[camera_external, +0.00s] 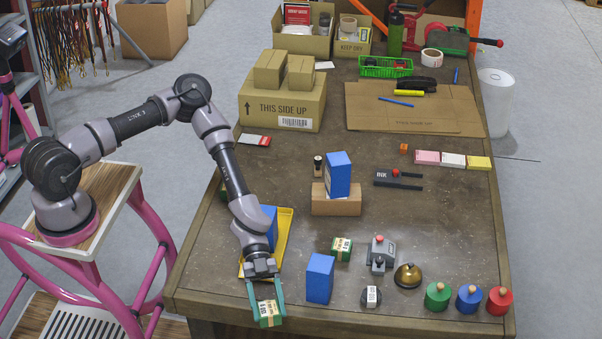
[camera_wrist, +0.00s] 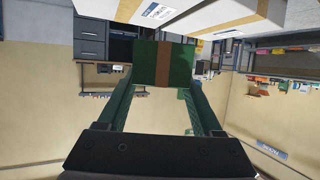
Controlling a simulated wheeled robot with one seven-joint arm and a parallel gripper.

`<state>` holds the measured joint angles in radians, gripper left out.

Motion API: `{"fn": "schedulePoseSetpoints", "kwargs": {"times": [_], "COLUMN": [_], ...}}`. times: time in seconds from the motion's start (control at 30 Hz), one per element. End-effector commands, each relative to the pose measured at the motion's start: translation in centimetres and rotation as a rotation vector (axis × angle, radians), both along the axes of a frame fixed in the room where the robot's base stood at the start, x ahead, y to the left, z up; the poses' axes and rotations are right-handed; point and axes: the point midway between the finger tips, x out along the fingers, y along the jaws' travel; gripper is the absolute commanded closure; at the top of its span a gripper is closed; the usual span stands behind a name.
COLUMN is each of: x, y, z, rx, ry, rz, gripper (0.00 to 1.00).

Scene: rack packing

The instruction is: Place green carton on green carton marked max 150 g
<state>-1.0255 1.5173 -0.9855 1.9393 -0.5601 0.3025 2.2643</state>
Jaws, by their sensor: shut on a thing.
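My gripper (camera_external: 266,297) is shut on a green carton (camera_external: 270,314) with a pale printed label, near the front left edge of the table. In the wrist view the held green carton (camera_wrist: 145,63) shows a brown band down its middle, between my green fingers. A second green carton (camera_external: 341,249) with a pale label band sits on the table, to the right of and behind my gripper. Nothing lies on top of it. The print on both labels is too small to read surely.
A blue box (camera_external: 320,278) stands between my gripper and the control knobs. Another blue box is in the yellow tray (camera_external: 285,238), beside my forearm. A grey device (camera_external: 381,254) and a brass bell (camera_external: 407,276) stand right of the second green carton.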

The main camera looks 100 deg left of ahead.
Motion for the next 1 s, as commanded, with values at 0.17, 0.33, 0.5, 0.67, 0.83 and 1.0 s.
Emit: {"fn": "schedulePoseSetpoints", "kwargs": {"times": [0.17, 0.33, 0.5, 0.67, 0.83, 1.0], "x": [0.2, 0.5, 2.6, 5.6, 9.0, 11.9], "y": [-0.6, -0.4, 2.3, 6.6, 12.7, 20.1], "z": [2.3, 4.5, 6.3, 6.7, 6.7, 6.6], "rx": [0.009, 0.007, 0.005, 0.002, 0.001, 0.0], "ry": [-0.002, 0.0, 0.002, 0.003, 0.002, 0.003], "rz": [-0.139, -0.23, -0.24, -0.15, -0.007, 0.159], "gripper": [0.97, 0.97, 0.97, 0.97, 0.97, 0.97]}}
